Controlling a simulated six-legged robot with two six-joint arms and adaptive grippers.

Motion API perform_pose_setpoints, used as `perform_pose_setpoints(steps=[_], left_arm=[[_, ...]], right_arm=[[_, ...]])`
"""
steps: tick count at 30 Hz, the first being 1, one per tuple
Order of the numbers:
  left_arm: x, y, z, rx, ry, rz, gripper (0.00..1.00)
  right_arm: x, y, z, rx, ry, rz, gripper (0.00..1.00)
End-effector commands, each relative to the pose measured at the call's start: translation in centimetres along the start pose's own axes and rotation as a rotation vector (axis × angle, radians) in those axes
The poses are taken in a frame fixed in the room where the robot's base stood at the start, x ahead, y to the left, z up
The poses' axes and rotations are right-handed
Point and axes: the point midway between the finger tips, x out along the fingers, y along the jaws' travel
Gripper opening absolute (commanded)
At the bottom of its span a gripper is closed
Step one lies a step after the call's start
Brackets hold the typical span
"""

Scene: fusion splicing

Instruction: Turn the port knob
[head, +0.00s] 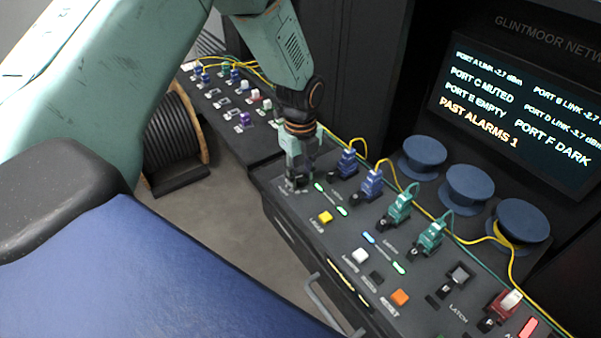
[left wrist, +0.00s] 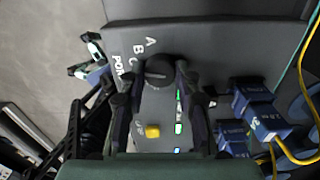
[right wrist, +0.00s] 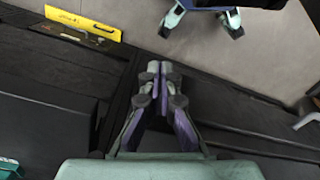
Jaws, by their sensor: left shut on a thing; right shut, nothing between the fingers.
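The port knob (left wrist: 158,72) is a dark round knob on the grey panel in the left wrist view, beside the printed letters A, B, C and the word PORT. My left gripper (left wrist: 155,80) has its two fingers on either side of the knob and is shut on it. In the head view my left gripper (head: 298,180) comes down at the panel's far left corner and mostly hides the knob. My right gripper (right wrist: 156,70) is shut and empty in the right wrist view, over a dark surface.
Blue connectors (head: 371,184) and teal connectors (head: 399,207) with cables stand just right of the left gripper. A yellow button (head: 325,217), a white button (head: 360,256) and an orange button (head: 400,297) sit nearer. A screen (head: 520,110) reads "PORT C MUTED" and "PORT F DARK".

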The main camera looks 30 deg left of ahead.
Motion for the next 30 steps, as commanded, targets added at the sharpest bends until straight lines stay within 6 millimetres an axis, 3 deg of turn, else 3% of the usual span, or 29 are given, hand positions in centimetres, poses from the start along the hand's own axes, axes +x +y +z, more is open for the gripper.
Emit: perform_pose_setpoints(steps=[23,24,30], left_arm=[[-0.01,0.00,0.03,0.101,0.000,0.000,0.00],[-0.01,0.00,0.03,0.100,0.000,0.000,0.34],[-0.01,-0.01,0.03,0.100,0.000,0.000,0.51]], right_arm=[[0.18,0.00,0.00,0.000,0.000,0.000,0.00],[0.18,0.00,0.00,0.000,0.000,0.000,0.00],[0.18,0.00,0.00,0.000,0.000,0.000,0.00]])
